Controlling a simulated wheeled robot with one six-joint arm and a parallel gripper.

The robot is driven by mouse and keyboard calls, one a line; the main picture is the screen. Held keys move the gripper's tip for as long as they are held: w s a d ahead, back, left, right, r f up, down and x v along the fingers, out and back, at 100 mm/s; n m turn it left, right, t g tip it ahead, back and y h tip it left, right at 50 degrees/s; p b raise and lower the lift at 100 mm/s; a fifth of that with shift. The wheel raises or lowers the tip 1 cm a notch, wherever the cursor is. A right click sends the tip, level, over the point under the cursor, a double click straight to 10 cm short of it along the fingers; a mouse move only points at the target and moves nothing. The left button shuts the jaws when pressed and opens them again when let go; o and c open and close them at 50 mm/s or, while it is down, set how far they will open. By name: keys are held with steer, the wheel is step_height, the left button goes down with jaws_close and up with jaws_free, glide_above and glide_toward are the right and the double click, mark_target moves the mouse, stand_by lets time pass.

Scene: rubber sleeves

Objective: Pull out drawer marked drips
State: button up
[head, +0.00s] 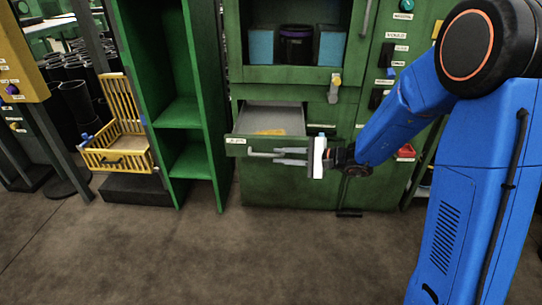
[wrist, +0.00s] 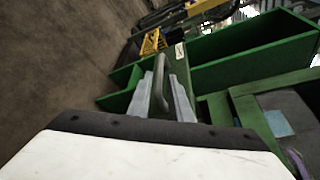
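The green drawer (head: 270,120) stands pulled out of the cabinet in the head view, its grey inside showing with a flat yellow thing in it. A small white label (head: 236,141) is on the left of its front, too small to read for sure. My gripper (head: 262,154) is at the drawer's front, reaching in from the right. In the wrist view the dark bar handle (wrist: 161,82) stands between the two grey fingers of my gripper (wrist: 161,92), which look closed on it. The fingers hide part of the handle.
The green cabinet (head: 300,75) has an upper compartment with blue boxes and a dark pot. An open green shelf (head: 185,110) stands left of it. A yellow crate (head: 120,150) is farther left. The brown floor (head: 200,255) in front is clear.

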steer(key=v, duration=1.1)
steer(key=shift+a+f, duration=0.1)
steer(key=shift+f, duration=0.05)
steer(key=s+d+r+n+g+h, duration=0.1)
steer(key=s+n+g+h, duration=0.2)
steer(key=s, duration=0.7)
steer(key=s+d+r+n+g+h, duration=0.1)
steer(key=s+r+n+h, duration=0.2)
steer(key=s, duration=0.7)
steer(key=s+d+n+t+h, duration=0.1)
steer(key=s+d+n+h, duration=0.1)
steer(key=s+d+h, duration=0.2)
steer(key=s+d+r+n+t+h, duration=0.1)
steer(key=s+d+n+t+h, duration=0.1)
steer(key=s+d+h, duration=0.2)
steer(key=shift+s+d+r+n+t, duration=0.25)
steer(key=shift+s+d, duration=1.5)
steer(key=shift+d, duration=2)
steer(key=shift+f, duration=0.1)
